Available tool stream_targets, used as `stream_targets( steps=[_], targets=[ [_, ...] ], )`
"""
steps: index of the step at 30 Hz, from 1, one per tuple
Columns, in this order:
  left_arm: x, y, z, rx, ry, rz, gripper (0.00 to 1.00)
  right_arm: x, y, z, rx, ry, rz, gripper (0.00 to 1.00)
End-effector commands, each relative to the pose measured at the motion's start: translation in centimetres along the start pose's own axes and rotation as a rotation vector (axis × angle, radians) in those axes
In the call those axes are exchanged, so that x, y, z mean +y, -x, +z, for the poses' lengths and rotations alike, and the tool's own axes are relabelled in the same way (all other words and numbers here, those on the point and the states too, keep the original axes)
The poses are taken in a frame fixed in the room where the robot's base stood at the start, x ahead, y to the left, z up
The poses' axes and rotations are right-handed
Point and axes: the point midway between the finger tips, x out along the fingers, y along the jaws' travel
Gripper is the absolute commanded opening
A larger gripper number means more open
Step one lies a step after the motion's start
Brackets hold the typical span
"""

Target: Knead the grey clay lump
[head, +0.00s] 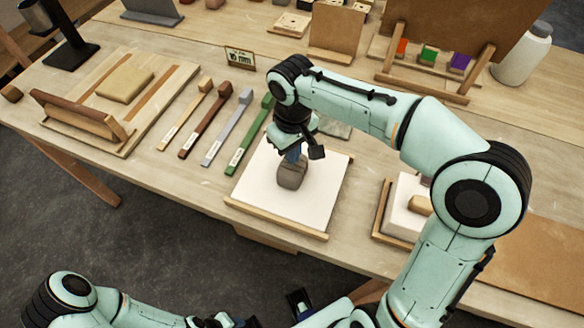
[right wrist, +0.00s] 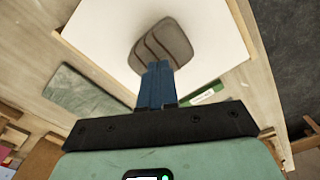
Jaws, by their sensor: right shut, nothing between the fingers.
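The grey clay lump (head: 291,174) sits on a white board with a wooden front strip (head: 318,205). In the right wrist view the lump (right wrist: 165,38) is rounded, with several dark grooves across its top. My right gripper (head: 293,156) points down at the lump, its blue fingers (right wrist: 158,72) shut together with nothing between them. The fingertips overlap the lump's edge in the wrist view; I cannot tell whether they touch or press it.
Several coloured bars, including a green one (head: 248,137), lie left of the board. A wooden tray with a tan slab (head: 125,84) is further left. A grey-green flat piece (right wrist: 85,92) lies behind the board. A white block (head: 405,212) in a wooden holder stands to the right.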

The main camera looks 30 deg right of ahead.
Motion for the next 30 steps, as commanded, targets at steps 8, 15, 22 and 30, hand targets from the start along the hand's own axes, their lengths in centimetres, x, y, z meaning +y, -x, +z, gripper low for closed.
stream_targets(
  steps=[8,15,22,30],
  targets=[
    [-0.1,-0.3,0.1,-0.001,0.0,0.0,0.43,0.0,-0.5,0.0,-0.001,0.0,0.0,0.0],
    [-0.3,-0.8,0.1,-0.003,0.001,-0.001,0.43,0.0,-1.2,0.0,0.0,0.0,0.0,0.0],
    [-0.5,-1.2,0.2,-0.005,0.002,-0.002,0.43,0.0,-1.9,0.0,-0.001,0.0,0.0,0.0],
    [-0.4,-0.9,0.1,-0.004,0.001,-0.001,0.43,0.0,-1.6,0.0,-0.003,0.0,-0.001,0.0]
  ],
)
